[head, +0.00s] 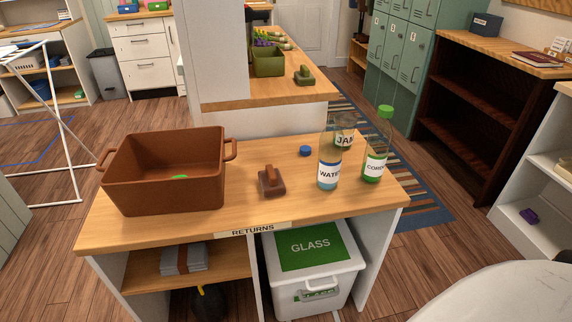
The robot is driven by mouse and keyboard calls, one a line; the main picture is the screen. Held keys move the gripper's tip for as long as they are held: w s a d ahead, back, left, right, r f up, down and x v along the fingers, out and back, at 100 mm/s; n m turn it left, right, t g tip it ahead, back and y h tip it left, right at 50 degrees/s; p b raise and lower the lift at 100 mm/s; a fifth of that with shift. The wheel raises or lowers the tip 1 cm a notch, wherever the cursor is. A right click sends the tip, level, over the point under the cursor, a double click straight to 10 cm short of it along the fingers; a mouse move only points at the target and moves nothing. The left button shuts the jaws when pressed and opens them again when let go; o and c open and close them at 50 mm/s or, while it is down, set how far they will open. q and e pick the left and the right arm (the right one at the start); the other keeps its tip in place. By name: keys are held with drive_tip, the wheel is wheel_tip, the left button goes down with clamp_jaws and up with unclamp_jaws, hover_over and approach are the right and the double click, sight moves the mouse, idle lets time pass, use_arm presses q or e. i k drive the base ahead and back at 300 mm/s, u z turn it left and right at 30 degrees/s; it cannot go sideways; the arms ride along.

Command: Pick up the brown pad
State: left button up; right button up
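The brown pad (271,184) lies on the wooden top of the returns table (240,208). It has a flat, dark square base with a lighter brown raised grip on top. It sits between the brown bin on its left and the bottles on its right, touching neither. Neither of my grippers shows in the head view.
The brown two-handled bin (160,190) holds something green. A blue cap (305,150), a water bottle (329,170), a jar (345,130) and a green-capped bottle (376,155) stand right of the pad. A similar green pad (304,76) lies on the counter behind.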

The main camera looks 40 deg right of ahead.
sight(271, 181)
drive_tip(key=u, duration=0.65)
drive_tip(key=k, duration=1.4)
drive_tip(key=z, duration=1.5)
